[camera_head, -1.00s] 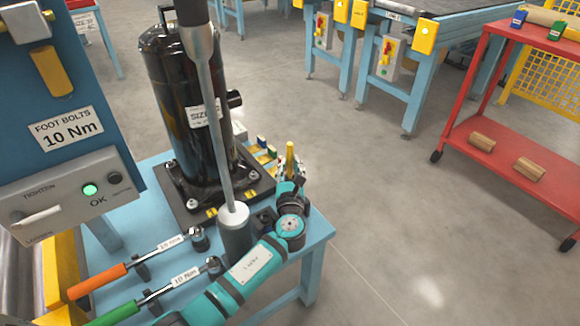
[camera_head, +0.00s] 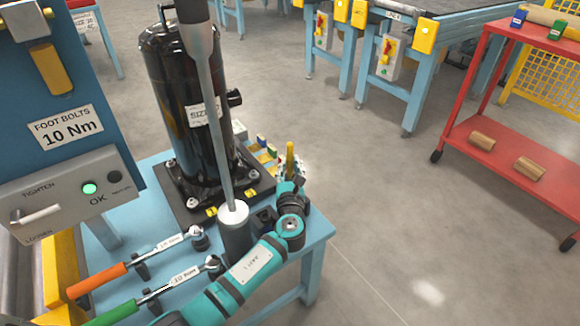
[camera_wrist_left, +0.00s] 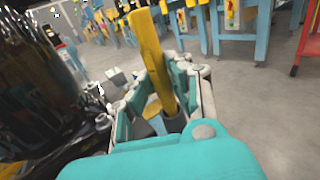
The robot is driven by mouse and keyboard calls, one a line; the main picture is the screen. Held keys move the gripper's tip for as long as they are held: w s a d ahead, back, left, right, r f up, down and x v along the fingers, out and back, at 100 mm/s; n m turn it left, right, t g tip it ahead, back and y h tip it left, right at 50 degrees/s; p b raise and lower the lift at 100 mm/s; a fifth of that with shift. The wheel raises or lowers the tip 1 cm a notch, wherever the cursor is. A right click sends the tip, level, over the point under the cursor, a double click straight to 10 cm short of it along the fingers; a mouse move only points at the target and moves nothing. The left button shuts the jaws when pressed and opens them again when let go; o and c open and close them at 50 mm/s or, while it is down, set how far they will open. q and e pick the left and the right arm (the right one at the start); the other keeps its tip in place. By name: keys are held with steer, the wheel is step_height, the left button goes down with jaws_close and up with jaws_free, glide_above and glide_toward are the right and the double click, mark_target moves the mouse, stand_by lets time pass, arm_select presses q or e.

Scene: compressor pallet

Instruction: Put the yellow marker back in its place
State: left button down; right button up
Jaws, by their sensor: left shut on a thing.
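My right gripper is not in view.
The tall black compressor (camera_head: 185,110) stands on the blue table (camera_head: 165,225), close to the left of my gripper. Two torque wrenches, one orange-handled (camera_head: 97,281) and one green-handled (camera_head: 112,313), lie at the front left. The floor to the right is open up to a red cart (camera_head: 510,165).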

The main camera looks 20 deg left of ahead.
arm_select(q)
steer(key=shift+f, duration=0.1)
steer(key=c, duration=1.2)
jaws_free()
steer(key=shift+o, duration=0.2)
steer(key=shift+f, duration=0.1)
steer(key=v, duration=1.2)
